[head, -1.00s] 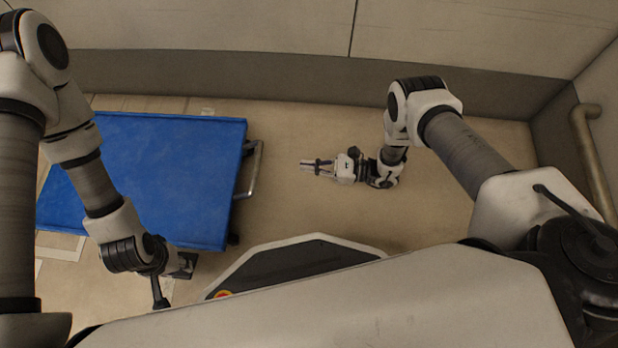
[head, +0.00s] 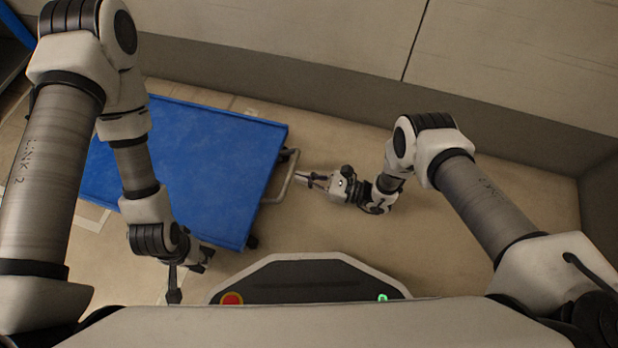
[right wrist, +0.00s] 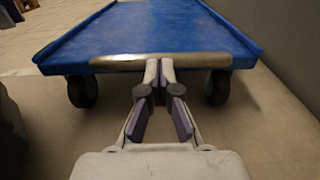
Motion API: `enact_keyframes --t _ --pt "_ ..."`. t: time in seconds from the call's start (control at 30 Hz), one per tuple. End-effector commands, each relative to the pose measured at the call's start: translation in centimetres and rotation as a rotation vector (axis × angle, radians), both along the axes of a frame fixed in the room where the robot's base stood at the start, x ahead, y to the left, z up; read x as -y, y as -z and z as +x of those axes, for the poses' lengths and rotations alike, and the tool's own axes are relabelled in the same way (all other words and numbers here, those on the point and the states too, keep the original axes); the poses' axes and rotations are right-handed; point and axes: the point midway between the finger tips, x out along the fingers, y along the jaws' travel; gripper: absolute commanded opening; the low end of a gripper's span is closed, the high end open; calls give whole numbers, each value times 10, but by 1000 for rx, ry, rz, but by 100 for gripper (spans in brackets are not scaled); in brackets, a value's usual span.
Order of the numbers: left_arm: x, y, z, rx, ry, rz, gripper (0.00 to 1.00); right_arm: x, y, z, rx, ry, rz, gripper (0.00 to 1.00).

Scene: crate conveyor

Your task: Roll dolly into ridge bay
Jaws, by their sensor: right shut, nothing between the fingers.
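The blue dolly (head: 205,165) is a flat tray on dark casters, standing on the floor at left of centre in the head view. Its metal bar handle (head: 283,178) is on the right side; in the right wrist view the handle (right wrist: 112,63) runs across the near end of the blue deck (right wrist: 150,30). My right gripper (head: 300,177) is shut and empty, its fingertips (right wrist: 158,66) right at the middle of the handle; contact is unclear. My left gripper (head: 195,262) hangs near the dolly's lower edge; its fingers are not clear. I cannot identify the ridge bay.
A wall with a dark lower band (head: 330,95) runs behind the dolly. White floor markings (head: 92,214) show at the dolly's left. The beige floor (head: 480,215) right of my right gripper is clear. A dark, blue-edged structure (head: 12,50) is at upper left.

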Motion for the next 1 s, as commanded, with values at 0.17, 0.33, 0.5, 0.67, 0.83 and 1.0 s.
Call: enact_keyframes --t 0.17,0.33,0.5,0.67,0.83,1.0 --pt "0 1 0 0 0 0 35 -1 0 0 0 0 0 0" --pt "0 3 0 0 0 0 35 -9 1 3 1 0 0 0" --pt "0 5 0 0 0 0 35 -16 1 5 1 -1 0 0" --pt "0 6 0 0 0 0 35 -24 0 7 1 -1 1 0" --pt "0 8 0 0 0 0 35 -32 1 10 0 -1 0 0" --pt "0 10 0 0 0 0 35 -40 1 12 0 -2 0 0"
